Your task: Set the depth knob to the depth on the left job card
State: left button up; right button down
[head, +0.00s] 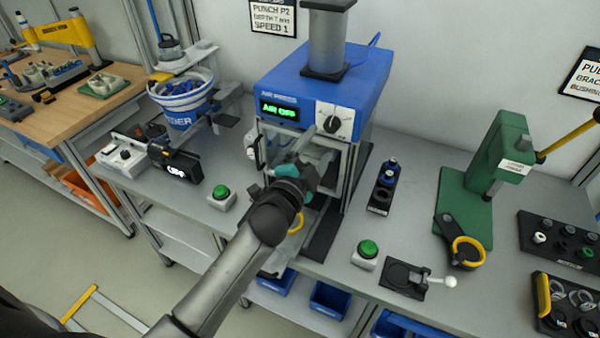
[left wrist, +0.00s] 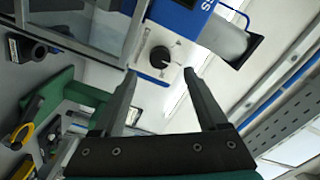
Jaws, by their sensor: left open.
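The depth knob (head: 331,124) is a black dial on a white plate on the upper front of the blue press (head: 285,82). It also shows in the left wrist view (left wrist: 160,57); its exact setting is too small to read. The left job card (head: 273,16) on the back wall says punch P2, a depth in mm that looks like 7, and speed 1. My left gripper (head: 318,143) is in front of the press, just below the knob. In the left wrist view its open, empty fingers (left wrist: 160,72) frame the space before the knob. My right gripper is out of view.
The press display (head: 279,110) reads "AIR OFF" in green. A feeder bucket (head: 184,100) and a green button (head: 221,193) stand left. Another green button (head: 367,249), a green hand press (head: 492,172) and a lever plate (head: 405,279) stand right. The press's guard frame is close to my gripper.

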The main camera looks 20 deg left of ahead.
pick_arm(q)
jog(key=s+b, duration=0.1)
jog(key=s, duration=0.7)
jog(key=shift+s+a, duration=0.15)
jog(key=shift+s, duration=0.2)
